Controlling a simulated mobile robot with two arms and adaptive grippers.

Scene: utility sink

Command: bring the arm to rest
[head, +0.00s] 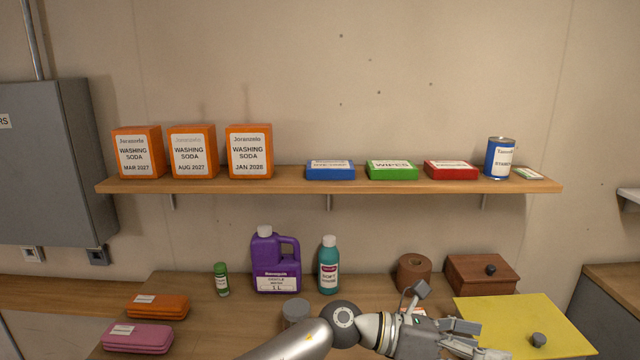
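My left arm comes in at the bottom centre of the head view and reaches right, low over the counter. Its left gripper (484,340) is at the lower right, in front of the yellow mat (520,313). Its two fingers are spread apart, with nothing visible between them. The gripper's lower part is near the bottom edge of the picture. My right gripper is not in view.
The counter holds a purple jug (276,265), teal bottle (328,267), green-capped bottle (221,280), brown roll (413,272), wooden box (482,275), orange case (157,306) and pink case (138,338). A grey lidded item (295,311) stands close behind my arm. A shelf (290,183) runs above.

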